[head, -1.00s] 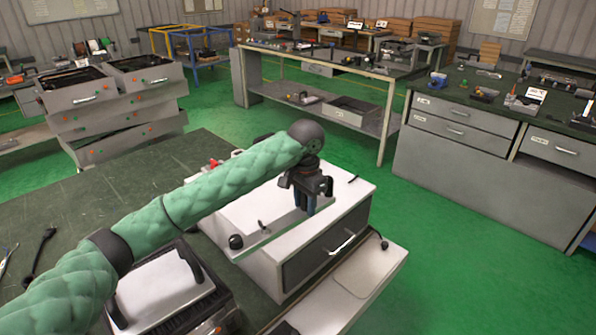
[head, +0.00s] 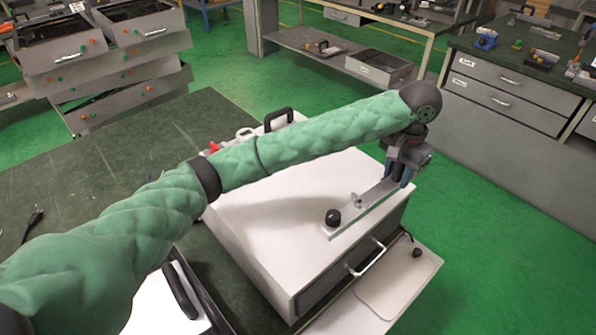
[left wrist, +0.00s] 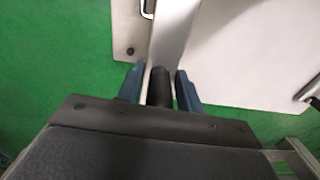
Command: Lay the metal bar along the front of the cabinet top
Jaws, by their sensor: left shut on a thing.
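The metal bar (head: 372,196) is a flat grey strip with a black knob (head: 333,217) at its near end. It lies at or just above the front edge of the white cabinet top (head: 285,215), roughly along that edge; whether it touches is hard to tell. My left gripper (head: 402,178) is at the bar's far end, by the cabinet's right front corner, and shut on it. In the left wrist view a black knob (left wrist: 160,86) sits between the blue fingers, and the bar (left wrist: 170,38) runs away from them. My right gripper is not in view.
The cabinet has a drawer handle (head: 367,257) on its front and a black handle (head: 279,117) at the back. A pale board (head: 385,285) with a black knob sticks out below. The green table (head: 95,165) is mostly clear at left. A drawer bench stands at right.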

